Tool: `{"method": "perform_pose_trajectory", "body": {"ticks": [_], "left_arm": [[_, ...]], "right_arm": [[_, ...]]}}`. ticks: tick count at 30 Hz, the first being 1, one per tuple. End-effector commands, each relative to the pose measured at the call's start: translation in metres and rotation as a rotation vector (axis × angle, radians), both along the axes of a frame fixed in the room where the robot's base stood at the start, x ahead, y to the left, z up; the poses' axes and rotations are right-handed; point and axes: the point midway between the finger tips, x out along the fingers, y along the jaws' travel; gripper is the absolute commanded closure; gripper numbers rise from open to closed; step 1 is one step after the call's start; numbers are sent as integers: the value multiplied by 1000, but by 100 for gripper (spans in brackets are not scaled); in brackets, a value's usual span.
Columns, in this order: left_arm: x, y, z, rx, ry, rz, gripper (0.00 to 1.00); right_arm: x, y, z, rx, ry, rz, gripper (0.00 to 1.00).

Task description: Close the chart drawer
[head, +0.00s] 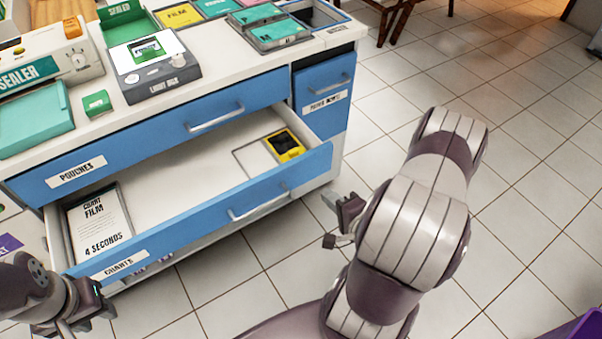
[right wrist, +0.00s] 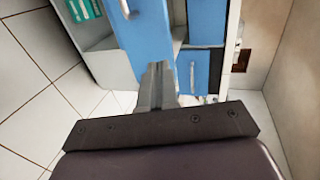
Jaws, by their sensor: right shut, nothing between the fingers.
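The chart drawer (head: 215,225), with a blue front labelled "CHARTS" and a bar handle (head: 260,203), is pulled out below the "POUCHES" drawer. It holds a "CHART FILM" card (head: 97,225) at left and a yellow-framed item (head: 284,145) at right. My right gripper (head: 343,212) is just right of the drawer front's right end, partly hidden by my own arm. In the right wrist view its fingers (right wrist: 157,72) are together and empty, in front of a blue panel (right wrist: 147,35); contact cannot be told. My left gripper (head: 78,318) is by the drawer's left front corner, its fingers unclear.
The "POUCHES" drawer (head: 150,140) and a side drawer (head: 325,95) are shut. The counter holds a sealer (head: 45,65), a light box (head: 150,68) and teal boxes. Tiled floor (head: 535,190) is free at right; a purple object (head: 575,330) sits at lower right.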

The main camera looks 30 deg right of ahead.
Motion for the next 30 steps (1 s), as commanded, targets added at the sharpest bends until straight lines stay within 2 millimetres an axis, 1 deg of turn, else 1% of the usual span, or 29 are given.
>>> {"method": "perform_pose_trajectory", "body": {"ticks": [3, 12, 15, 18, 21, 30], "left_arm": [[0, 0, -8, 0, 1, 0, 62], [0, 0, -23, 0, 1, 0, 62], [0, 0, -24, 0, 1, 0, 62], [0, 0, -26, 0, 1, 0, 62], [0, 0, -27, 0, 1, 0, 62], [0, 0, -27, 0, 1, 0, 62]], "right_arm": [[22, 2, -10, -3, -1, 9, 100], [84, 2, -29, -5, 0, 6, 100], [101, 1, -28, -5, -1, 5, 100], [113, 1, -28, -5, 1, 3, 100], [120, 1, -27, -4, 2, 1, 100], [124, 0, -27, -4, 2, 0, 100]]}}
